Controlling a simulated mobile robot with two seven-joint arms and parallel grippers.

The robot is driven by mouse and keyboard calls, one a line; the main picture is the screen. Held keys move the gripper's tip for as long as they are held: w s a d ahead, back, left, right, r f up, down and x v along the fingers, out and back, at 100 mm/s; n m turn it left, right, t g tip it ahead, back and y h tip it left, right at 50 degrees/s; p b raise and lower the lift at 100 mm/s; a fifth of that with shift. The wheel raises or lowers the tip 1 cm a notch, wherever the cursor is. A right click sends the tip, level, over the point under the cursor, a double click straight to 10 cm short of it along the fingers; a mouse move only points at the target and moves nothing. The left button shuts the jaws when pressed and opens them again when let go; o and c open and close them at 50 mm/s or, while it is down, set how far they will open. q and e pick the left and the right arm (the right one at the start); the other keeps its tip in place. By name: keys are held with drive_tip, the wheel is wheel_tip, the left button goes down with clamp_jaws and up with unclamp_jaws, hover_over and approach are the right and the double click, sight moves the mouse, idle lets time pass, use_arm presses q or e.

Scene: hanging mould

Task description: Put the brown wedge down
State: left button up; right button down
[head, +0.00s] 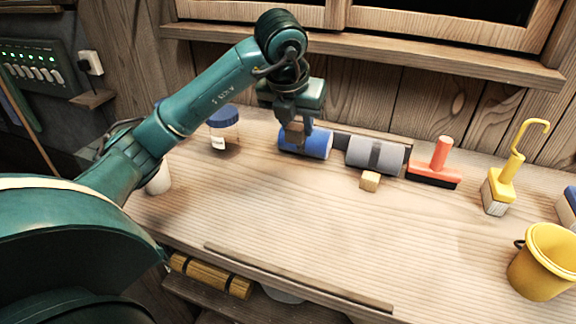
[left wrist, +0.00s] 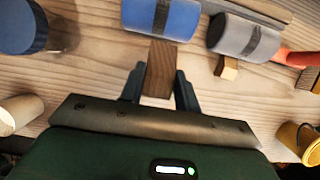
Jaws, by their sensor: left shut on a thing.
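The brown wedge (left wrist: 160,70) is a small wooden block between the two fingers of my left gripper (left wrist: 160,92), which is shut on it. In the head view my left gripper (head: 297,128) hangs at the near left end of the blue roll (head: 311,143), and the wedge (head: 294,133) shows partly between the fingers. In the left wrist view the wedge's far end is close to the blue roll (left wrist: 162,17); I cannot tell whether they touch, or how high the wedge is above the bench. My right gripper is not in view.
A grey roll (head: 375,155) with a dark band lies right of the blue one, a lighter wooden block (head: 370,181) at its front. A blue-lidded jar (head: 224,128) stands left. A red-handled brush (head: 436,166), yellow brush (head: 498,190) and yellow bucket (head: 543,262) stand right. The bench's front middle (head: 290,220) is clear.

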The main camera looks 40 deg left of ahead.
use_arm(q)
drive_tip(key=shift+a, duration=0.15)
drive_tip(key=shift+a+f, duration=0.1)
drive_tip(key=shift+f, duration=0.35)
wheel_tip(320, 180, down, 9)
drive_tip(key=shift+f, duration=0.1)
drive_tip(key=o, duration=1)
drive_tip(key=shift+f, duration=0.1)
drive_tip(key=shift+c, duration=0.2)
